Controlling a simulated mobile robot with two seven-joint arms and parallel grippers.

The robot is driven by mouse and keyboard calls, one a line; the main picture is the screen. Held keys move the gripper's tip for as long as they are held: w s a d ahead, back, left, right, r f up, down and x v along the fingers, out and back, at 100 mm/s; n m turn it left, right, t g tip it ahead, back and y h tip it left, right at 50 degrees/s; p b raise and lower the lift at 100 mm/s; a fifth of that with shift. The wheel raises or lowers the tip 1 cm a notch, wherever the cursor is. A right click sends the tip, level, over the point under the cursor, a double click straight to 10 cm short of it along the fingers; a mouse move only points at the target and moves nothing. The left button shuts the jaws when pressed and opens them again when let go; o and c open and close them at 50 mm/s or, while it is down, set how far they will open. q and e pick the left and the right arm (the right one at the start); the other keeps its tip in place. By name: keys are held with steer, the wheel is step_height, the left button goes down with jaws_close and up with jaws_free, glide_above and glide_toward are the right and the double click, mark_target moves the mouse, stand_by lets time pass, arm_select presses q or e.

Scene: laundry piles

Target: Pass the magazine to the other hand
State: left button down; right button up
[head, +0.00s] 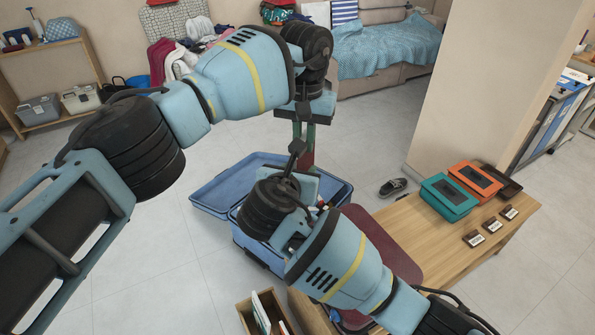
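A narrow red and dark green strip (309,146), apparently the magazine seen nearly edge-on, stands upright between my two grippers. My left gripper (303,112) points down at its top end and appears shut on it. My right gripper (296,152) comes from below, with a dark finger close beside the strip's left side. Its other finger is hidden, so I cannot tell whether it is open or touches the strip. The magazine's cover and lower end do not show clearly.
An open blue suitcase (218,187) lies on the floor behind my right gripper. A wooden bench (500,245) at the right bears an orange box (474,181) and a teal box (449,198). A wooden crate (246,318) is below. A slipper (393,187) lies on the floor.

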jaws_close()
arm_select(q)
steer(key=c, duration=1.4)
jaws_free()
arm_select(e)
steer(key=shift+r, duration=0.1)
arm_select(q)
steer(key=shift+o, duration=0.2)
step_height(320, 180, up, 12)
